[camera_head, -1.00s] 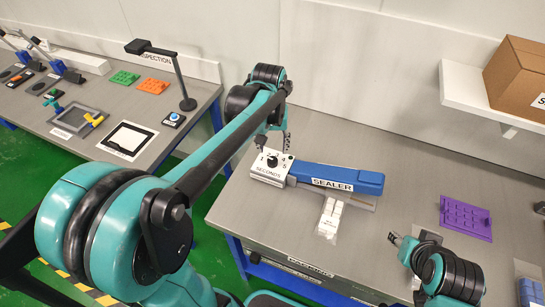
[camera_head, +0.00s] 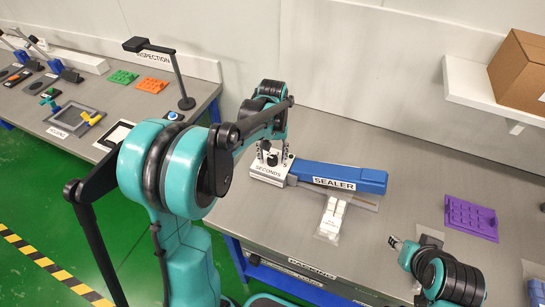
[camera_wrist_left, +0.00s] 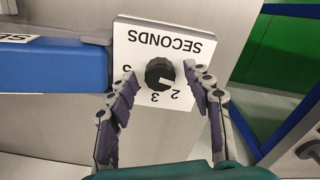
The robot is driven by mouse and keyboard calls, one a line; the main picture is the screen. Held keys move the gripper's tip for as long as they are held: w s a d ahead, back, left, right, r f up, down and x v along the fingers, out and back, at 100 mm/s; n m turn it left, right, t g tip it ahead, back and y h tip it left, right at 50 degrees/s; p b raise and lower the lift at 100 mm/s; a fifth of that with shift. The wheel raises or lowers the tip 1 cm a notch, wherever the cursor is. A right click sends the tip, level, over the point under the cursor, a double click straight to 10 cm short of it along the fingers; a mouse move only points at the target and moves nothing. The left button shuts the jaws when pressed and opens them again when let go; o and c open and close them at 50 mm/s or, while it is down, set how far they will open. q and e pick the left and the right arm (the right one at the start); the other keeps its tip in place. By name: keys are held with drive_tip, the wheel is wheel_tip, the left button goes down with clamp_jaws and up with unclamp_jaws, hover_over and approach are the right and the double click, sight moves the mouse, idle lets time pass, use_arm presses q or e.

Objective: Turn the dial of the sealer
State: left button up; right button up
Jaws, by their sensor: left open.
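The sealer (camera_head: 340,178) is a blue-armed device on the grey bench, with a white box marked SECONDS (camera_head: 268,175) at its left end. Its black round dial (camera_wrist_left: 159,73) has a pale mark toward the lower right in the left wrist view, on the side of the 2. My left gripper (camera_head: 273,148) is over the box and partly hides the dial in the head view. In the left wrist view its two fingers (camera_wrist_left: 160,78) are apart, one on each side of the dial; contact cannot be told. My right gripper (camera_head: 396,243) is low at the right, away from the sealer.
White packets (camera_head: 332,217) lie in front of the sealer. A purple tray (camera_head: 471,217) lies to the right. A shelf (camera_head: 472,82) with a cardboard box (camera_head: 520,75) is above. Bench space between sealer and purple tray is clear.

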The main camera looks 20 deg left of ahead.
use_arm(q)
drive_tip(key=c, duration=1.2)
drive_tip(key=shift+o, duration=0.2)
drive_tip(key=shift+m, duration=0.3)
drive_tip(key=m+p, duration=0.1)
drive_tip(key=m, duration=0.2)
drive_tip(key=shift+r, duration=0.1)
drive_tip(key=shift+m+p, duration=0.45)
drive_tip(key=shift+m, duration=1.65)
